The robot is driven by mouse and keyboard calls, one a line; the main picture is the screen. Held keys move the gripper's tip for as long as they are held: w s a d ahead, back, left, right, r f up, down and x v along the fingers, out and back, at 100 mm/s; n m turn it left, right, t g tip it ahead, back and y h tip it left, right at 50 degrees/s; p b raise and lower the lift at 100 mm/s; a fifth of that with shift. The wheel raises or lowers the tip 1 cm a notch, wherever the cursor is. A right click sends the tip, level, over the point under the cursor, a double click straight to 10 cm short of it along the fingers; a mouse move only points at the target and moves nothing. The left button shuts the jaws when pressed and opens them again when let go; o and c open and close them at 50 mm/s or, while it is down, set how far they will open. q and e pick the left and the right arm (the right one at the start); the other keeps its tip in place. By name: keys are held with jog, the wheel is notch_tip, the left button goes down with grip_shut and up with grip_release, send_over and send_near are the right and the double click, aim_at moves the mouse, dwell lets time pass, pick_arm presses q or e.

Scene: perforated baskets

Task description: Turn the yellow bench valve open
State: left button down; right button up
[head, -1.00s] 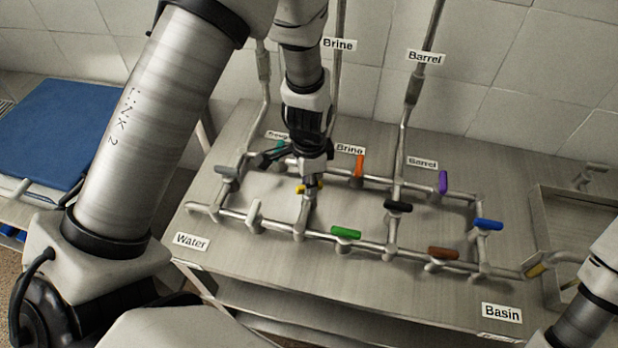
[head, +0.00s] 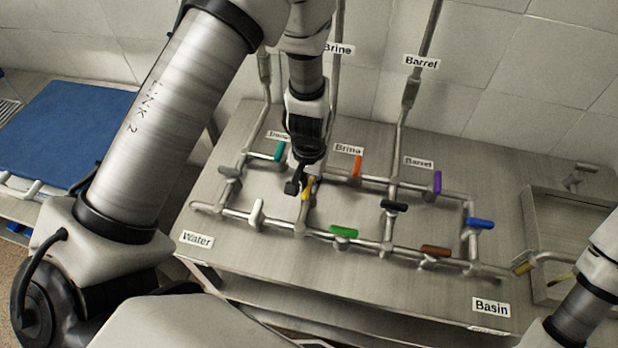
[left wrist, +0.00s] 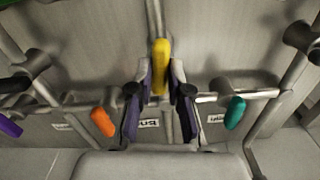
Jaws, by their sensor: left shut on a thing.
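The yellow valve handle (head: 308,188) sits on a short pipe of the bench manifold, near its left end. My left gripper (head: 299,186) reaches down over it from above and partly hides it in the head view. In the left wrist view the yellow handle (left wrist: 160,65) lies between the two fingers of my left gripper (left wrist: 159,98), which are shut on it. There the handle points along its pipe. My right arm shows at the lower right of the head view; its gripper is outside the picture.
Close by are a teal handle (head: 280,151), an orange handle (head: 357,165), a white handle (head: 257,213) and a green handle (head: 344,231). Black, purple, brown and blue handles stand farther right. A basin (head: 540,215) is at the right end. Upright pipes rise behind.

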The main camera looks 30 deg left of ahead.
aim_at(309, 185)
pick_arm(q)
jog(key=shift+s+n+p, duration=0.1)
jog(key=shift+n+p, duration=0.2)
jog(key=shift+n, duration=0.5)
jog(key=shift+f, duration=0.1)
jog(key=c, duration=1.1)
grip_release()
notch_tip(309, 185, up, 12)
